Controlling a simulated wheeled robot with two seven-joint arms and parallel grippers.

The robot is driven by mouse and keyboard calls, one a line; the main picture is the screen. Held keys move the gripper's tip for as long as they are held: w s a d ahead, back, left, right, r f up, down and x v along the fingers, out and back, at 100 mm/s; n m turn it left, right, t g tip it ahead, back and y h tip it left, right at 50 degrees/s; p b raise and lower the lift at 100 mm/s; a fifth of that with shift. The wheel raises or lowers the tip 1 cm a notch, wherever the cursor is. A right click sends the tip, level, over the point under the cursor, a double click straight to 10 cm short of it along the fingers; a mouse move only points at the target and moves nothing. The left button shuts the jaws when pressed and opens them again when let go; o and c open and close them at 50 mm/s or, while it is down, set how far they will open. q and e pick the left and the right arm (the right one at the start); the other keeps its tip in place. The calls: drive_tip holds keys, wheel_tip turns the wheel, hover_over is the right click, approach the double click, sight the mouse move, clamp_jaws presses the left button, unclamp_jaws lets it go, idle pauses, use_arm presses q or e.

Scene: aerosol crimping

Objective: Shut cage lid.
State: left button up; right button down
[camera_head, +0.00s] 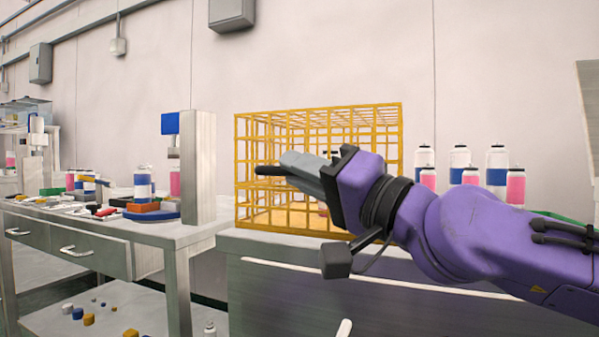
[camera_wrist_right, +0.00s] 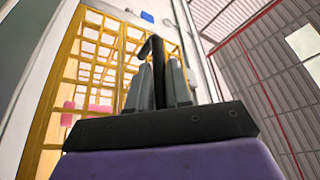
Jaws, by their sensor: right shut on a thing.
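The yellow wire cage (camera_head: 318,109) stands on the grey bench in the middle of the head view. Its bars also show on the left of the right wrist view (camera_wrist_right: 72,70). My right gripper (camera_head: 287,170) is in front of the cage, its fingers pointing left. In the right wrist view its two grey fingers (camera_wrist_right: 158,85) are shut on a black hooked handle (camera_wrist_right: 153,48). The handle's dark end (camera_head: 268,170) sticks out past the fingertips in the head view. I cannot tell where the lid's edge lies, as my gripper and arm cover part of the cage. My left gripper is not in view.
White-and-blue and pink cans (camera_head: 496,162) stand behind my right arm. A workbench with drawers (camera_head: 75,240) at left carries tools and more cans (camera_head: 143,185), beside a grey post (camera_head: 198,165). The grey bench front (camera_head: 290,290) is clear below the cage.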

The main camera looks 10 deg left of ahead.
drive_tip(key=c, duration=1.3)
unclamp_jaws()
drive_tip(key=shift+a+f, duration=0.15)
drive_tip(key=shift+f, duration=0.25)
drive_tip(key=shift+c, duration=0.2)
drive_tip(key=shift+o, duration=1.1)
drive_tip(key=shift+r, duration=0.1)
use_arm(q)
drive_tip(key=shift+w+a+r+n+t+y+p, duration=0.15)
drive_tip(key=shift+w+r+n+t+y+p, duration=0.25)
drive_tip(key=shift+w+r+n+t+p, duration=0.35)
use_arm(e)
drive_tip(key=v, duration=1)
drive_tip(key=shift+s+d, duration=0.15)
drive_tip(key=shift+d, duration=0.2)
